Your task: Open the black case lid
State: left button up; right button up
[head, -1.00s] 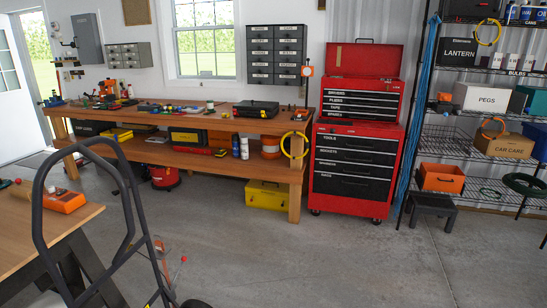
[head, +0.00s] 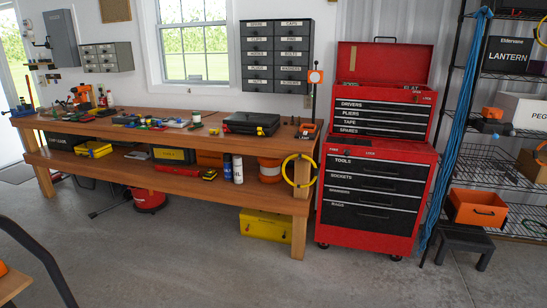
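A black case (head: 251,123) lies on the workbench top, right of the middle, with its lid down. It looks shut, with some yellow on its right front side. Neither of my grippers shows in the head view.
The wooden workbench (head: 110,136) runs along the wall under the window. A red tool chest (head: 373,190) stands at its right end, and wire shelves stand further right. A yellow box (head: 266,224) sits under the bench. Dark tubing curves in at lower left (head: 38,262). The concrete floor (head: 200,265) ahead is clear.

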aim_at(258, 120)
jog(key=i, duration=2.8)
jog(key=i+z, duration=0.15)
jog(key=z, duration=0.2)
